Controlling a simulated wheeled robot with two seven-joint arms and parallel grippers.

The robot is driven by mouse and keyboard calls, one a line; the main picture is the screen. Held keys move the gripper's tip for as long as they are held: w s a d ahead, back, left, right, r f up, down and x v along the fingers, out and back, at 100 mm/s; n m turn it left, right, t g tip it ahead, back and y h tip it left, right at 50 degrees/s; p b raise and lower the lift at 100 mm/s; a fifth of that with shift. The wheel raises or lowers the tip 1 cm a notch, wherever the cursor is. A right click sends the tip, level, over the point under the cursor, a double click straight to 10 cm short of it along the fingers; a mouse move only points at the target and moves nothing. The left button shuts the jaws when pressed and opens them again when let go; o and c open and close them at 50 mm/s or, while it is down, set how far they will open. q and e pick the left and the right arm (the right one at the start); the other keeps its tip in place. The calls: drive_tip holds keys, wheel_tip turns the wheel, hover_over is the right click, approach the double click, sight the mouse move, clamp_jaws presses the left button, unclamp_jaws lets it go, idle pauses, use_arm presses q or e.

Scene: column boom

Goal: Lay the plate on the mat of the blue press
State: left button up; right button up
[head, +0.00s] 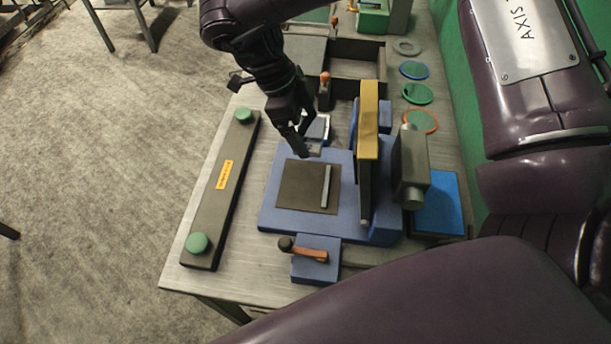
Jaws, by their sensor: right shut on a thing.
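The blue press (275,216) stands on the bench. Its dark square mat (302,187) faces up on the left part of the base, and a narrow light grey bar (326,186) lies across the mat's right side. My right gripper (306,147) is just past the mat's far edge, pointing down. I cannot tell whether the plate touches the press base. My left gripper is out of view.
A yellow-topped upright (369,120) and a grey cylinder block (410,165) stand right of the mat. An orange-handled lever (310,254) is at the near side. A long dark bar with green knobs (222,190) lies left. Coloured rings (421,121) lie at the back right.

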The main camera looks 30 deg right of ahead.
hover_over(310, 185)
drive_tip(key=w+a, duration=0.1)
wheel_tip(310, 185, down, 13)
drive_tip(key=shift+f, duration=2.4)
drive_tip(key=shift+a, duration=0.1)
drive_tip(key=o, duration=1.3)
drive_tip(key=shift+f, duration=0.1)
drive_tip(key=b+v, duration=0.1)
drive_tip(key=v, duration=1.1)
